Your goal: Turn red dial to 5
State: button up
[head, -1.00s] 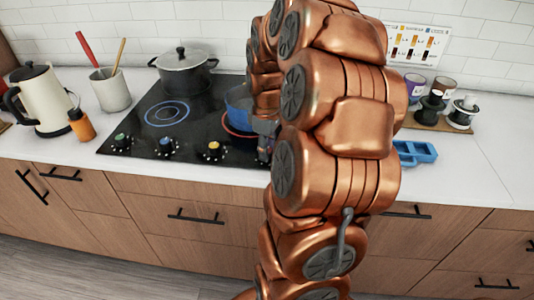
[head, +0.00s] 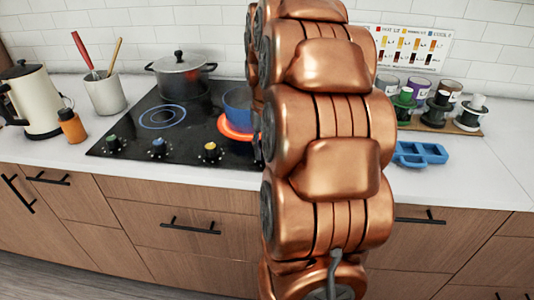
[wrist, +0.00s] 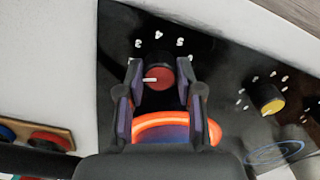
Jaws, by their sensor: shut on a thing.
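In the wrist view, the red dial (wrist: 164,78) sits on the black cooktop, its white pointer mark toward the picture's left. In the head view, the same ring (head: 228,131) glows under a blue pot (head: 238,105). My arm hides the red dial and gripper there.
The yellow dial (wrist: 266,98) is beside the red one. The cooktop (head: 140,128) also has blue and green dials and a lidded grey pot (head: 181,75). A blue tray (head: 420,153) and several jars stand right of my arm. The front counter edge is clear.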

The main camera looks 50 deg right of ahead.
jog(key=m+b, duration=0.1)
jog(key=m, duration=0.5)
jog(key=m+p, duration=0.1)
jog(key=m, duration=0.5)
jog(key=shift+m, duration=0.3)
jog(key=m+p, duration=0.3)
jog(key=m, duration=0.3)
jog(key=shift+r, duration=0.15)
jog(key=m+p, duration=0.3)
jog(key=m, duration=0.1)
jog(key=shift+m, duration=0.3)
jog(key=shift+m+p, duration=0.85)
jog(key=shift+m, duration=0.35)
jog(key=o, duration=1.2)
jog(key=shift+c, duration=0.2)
